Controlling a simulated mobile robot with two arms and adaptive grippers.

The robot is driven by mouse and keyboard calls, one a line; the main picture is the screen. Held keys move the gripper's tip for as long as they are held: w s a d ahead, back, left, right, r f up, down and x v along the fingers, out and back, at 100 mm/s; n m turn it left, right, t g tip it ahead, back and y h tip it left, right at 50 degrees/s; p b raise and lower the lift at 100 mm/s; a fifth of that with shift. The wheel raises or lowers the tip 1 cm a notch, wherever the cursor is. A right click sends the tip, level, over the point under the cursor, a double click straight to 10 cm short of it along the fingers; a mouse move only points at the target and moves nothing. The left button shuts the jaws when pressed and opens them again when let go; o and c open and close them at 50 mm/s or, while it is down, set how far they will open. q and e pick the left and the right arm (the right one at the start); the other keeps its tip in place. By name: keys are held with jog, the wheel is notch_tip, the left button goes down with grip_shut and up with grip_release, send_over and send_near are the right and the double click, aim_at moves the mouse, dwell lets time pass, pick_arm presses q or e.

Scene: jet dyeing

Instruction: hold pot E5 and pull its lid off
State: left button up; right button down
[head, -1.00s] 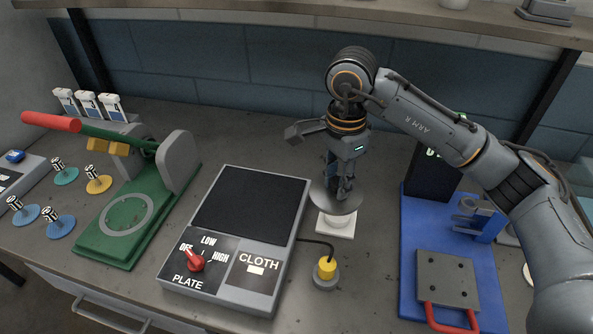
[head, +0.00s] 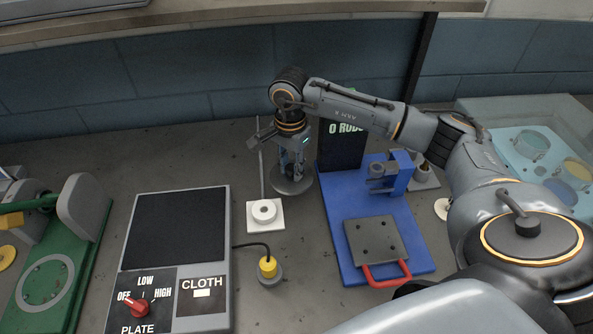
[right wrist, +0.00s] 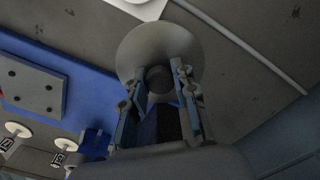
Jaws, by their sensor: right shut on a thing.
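My right gripper (head: 291,165) points down behind the white square block, close to the blue stand. It is shut on the middle of a grey round disc-like piece (head: 291,184). In the right wrist view the fingers (right wrist: 162,85) close around a dark central part of this grey disc (right wrist: 135,48). I cannot tell whether the disc touches the table. No label E5 is readable, so I cannot tell which thing is pot E5 or its lid. My left gripper is not in view.
The white block (head: 279,222) has a round ring on top, beside a thin upright rod (head: 261,160). A blue stand (head: 408,262) with a red-handled plate is to the right. A hotplate box (head: 218,310) is left. A clear tank (head: 500,112) with coloured pots stands far right.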

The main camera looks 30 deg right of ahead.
jog(key=shift+d+f, duration=0.4)
jog(key=shift+w+d+f, duration=0.15)
jog(key=shift+f, duration=0.1)
jog(key=f+p, duration=0.2)
jog(key=f, duration=0.1)
jog(key=shift+d+f+p, duration=0.3)
jog(key=shift+d+p, duration=0.05)
jog(key=shift+d, duration=0.05)
jog(key=shift+f, duration=0.2)
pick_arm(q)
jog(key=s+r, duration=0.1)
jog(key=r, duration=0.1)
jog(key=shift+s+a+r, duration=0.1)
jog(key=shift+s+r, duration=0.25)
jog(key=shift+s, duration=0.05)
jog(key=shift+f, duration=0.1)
pick_arm(e)
jog(key=shift+f, duration=0.1)
jog(key=c, duration=1.5)
grip_release()
jog(key=shift+f+b, duration=0.1)
jog(key=shift+b, duration=0.2)
jog(key=o, duration=0.4)
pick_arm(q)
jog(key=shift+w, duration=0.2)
pick_arm(e)
jog(key=shift+o, duration=0.2)
